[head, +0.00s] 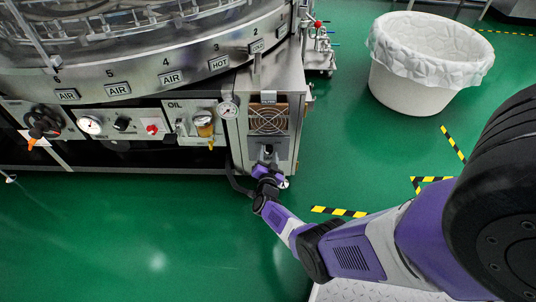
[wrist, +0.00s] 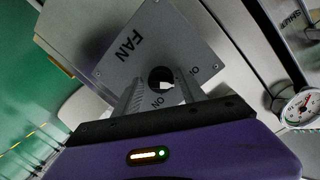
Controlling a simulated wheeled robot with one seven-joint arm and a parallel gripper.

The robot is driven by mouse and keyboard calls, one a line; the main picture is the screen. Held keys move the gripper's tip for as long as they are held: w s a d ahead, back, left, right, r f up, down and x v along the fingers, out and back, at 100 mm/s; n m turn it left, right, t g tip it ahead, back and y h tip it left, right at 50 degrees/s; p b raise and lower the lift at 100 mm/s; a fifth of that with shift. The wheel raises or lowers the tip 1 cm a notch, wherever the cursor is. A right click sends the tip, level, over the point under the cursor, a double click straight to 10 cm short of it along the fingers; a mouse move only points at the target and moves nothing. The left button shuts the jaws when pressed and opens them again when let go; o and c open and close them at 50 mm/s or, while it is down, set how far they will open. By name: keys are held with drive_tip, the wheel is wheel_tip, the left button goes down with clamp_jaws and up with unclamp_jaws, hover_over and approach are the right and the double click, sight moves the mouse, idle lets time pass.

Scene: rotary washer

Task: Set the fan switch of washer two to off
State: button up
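The fan switch is a round black knob (wrist: 159,76) with a white mark, on a grey plate labelled FAN (wrist: 125,60). ON is printed near the knob's lower side in the wrist view. Another label, starting with O, is partly hidden by the right finger. The white mark is partly seen, and I cannot tell surely which label it points at. My gripper (wrist: 160,90) is open, its fingers on either side of the knob with gaps showing. In the head view my gripper (head: 268,170) is at the lower front of the cabinet below the fan grille (head: 268,119) and covers part of the plate.
A pressure gauge (head: 228,110) sits left of the grille; a gauge (wrist: 301,108) shows at the wrist view's right. The washer's numbered rim (head: 165,82) and oil panel (head: 190,121) are to the left. A lined white bin (head: 420,90) stands right. Green floor lies open in front.

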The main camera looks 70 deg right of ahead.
drive_tip(key=shift+o, duration=0.3)
drive_tip(key=shift+a+r, duration=0.15)
drive_tip(key=shift+a, duration=0.05)
drive_tip(key=f+p+v, duration=0.1)
drive_tip(key=p+v, duration=0.3)
drive_tip(key=v, duration=0.3)
drive_tip(key=shift+s+r, duration=0.2)
drive_tip(key=shift+r, duration=0.2)
drive_tip(key=shift+a, duration=0.15)
